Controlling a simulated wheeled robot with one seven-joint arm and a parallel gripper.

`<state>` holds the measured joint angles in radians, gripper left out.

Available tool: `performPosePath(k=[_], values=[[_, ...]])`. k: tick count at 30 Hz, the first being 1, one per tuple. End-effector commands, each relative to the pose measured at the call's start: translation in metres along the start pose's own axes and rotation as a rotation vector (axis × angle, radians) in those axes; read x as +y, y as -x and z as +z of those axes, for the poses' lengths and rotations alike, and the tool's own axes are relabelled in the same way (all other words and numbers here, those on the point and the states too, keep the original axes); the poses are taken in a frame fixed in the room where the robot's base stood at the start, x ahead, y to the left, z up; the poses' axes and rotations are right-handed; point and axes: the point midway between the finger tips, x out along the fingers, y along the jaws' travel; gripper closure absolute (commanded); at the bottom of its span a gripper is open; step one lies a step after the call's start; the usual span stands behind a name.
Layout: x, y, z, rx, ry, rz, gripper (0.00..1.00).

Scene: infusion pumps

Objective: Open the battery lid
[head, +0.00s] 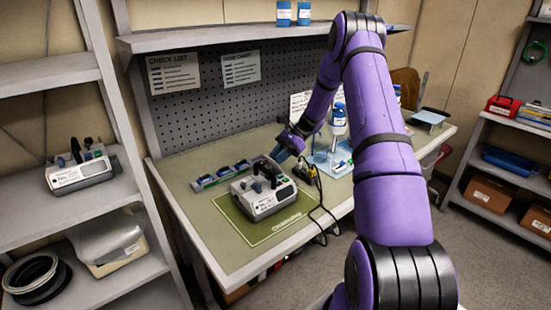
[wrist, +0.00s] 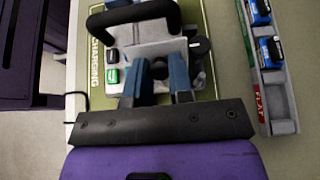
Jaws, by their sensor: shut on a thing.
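A white infusion pump (head: 262,203) with a black handle stands on the green mat (head: 247,232) on the bench. In the wrist view the pump (wrist: 155,45) lies just ahead of my gripper, with its black handle (wrist: 135,14) arching across the top. My gripper (head: 281,156) is at the pump's rear right side. In the wrist view my gripper (wrist: 157,72) has its two blue fingers around a small dark part (wrist: 158,70), which seems to be the battery lid. The fingers hide much of it, and I cannot tell the lid's angle.
A grey tray with blue batteries (head: 222,174) lies behind the pump; it also shows at right in the wrist view (wrist: 280,100). Another pump (head: 80,170) sits on the left shelf.

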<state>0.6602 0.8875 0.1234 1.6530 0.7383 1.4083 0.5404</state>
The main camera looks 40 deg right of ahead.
Motion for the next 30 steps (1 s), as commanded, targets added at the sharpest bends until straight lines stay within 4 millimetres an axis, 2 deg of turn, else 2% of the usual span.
performPosePath(k=[9,23,24,25,30], values=[[0.0003,0.0042,-0.0035,-0.095,-0.001,0.001,1.0],[0.0005,0.0046,-0.004,-0.106,-0.001,0.001,1.0],[0.0005,0.0046,-0.004,-0.106,-0.002,0.001,0.75],[0.0005,0.0046,-0.0041,-0.106,-0.002,0.001,0.69],[0.0004,0.0046,-0.0039,-0.106,-0.001,0.001,0.69]])
